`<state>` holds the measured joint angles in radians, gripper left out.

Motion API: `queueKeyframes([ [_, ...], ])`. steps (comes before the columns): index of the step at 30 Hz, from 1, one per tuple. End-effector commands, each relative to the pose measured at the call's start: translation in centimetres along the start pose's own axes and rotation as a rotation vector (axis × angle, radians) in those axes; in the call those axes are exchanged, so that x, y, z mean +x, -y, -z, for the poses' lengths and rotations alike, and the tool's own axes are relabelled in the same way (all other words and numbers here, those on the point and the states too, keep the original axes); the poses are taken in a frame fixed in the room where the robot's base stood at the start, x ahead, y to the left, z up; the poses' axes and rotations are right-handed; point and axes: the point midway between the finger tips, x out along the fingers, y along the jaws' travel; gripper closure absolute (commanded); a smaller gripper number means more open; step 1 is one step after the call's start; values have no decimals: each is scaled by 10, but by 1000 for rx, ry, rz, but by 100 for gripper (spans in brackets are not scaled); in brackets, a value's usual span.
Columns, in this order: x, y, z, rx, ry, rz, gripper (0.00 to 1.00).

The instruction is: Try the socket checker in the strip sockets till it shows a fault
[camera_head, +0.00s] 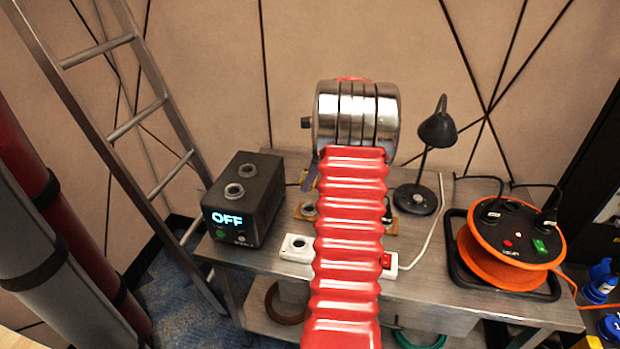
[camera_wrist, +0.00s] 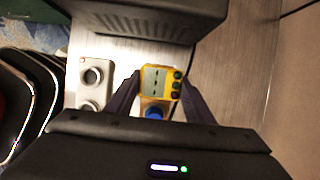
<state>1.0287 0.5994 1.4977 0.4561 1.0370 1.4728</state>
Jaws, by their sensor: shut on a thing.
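The socket checker (camera_wrist: 161,83) is a yellow device with a grey screen and dark buttons. In the wrist view it sits between the two dark fingers of my gripper (camera_wrist: 158,78), which is shut on it. The screen shows dark dash-like marks, too small to read surely. A blue round part shows just below it. In the head view a sliver of yellow shows beside my finger. The white strip (camera_head: 297,248) has a round socket at left and a red switch at right; my arm hides its middle. It also shows in the wrist view (camera_wrist: 83,88). I cannot tell whether the checker is plugged in.
A black box (camera_head: 243,205) reading OFF, with round sockets on top, stands left. A brown strip (camera_head: 390,222) lies behind the white one, mostly hidden. A black lamp (camera_head: 416,199) stands at right, then an orange cable reel (camera_head: 505,265). A ladder (camera_head: 120,130) leans left.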

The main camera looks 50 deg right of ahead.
Motion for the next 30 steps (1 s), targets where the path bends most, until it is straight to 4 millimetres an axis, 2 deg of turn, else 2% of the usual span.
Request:
queueKeyframes([
  [8, -1, 0, -1, -2, 0, 2, 79],
  [15, -23, -5, -13, -18, 5, 28, 79],
  [22, -38, -46, -20, -17, 10, 27, 79],
  [30, -35, -108, -14, -9, 12, 17, 79],
])
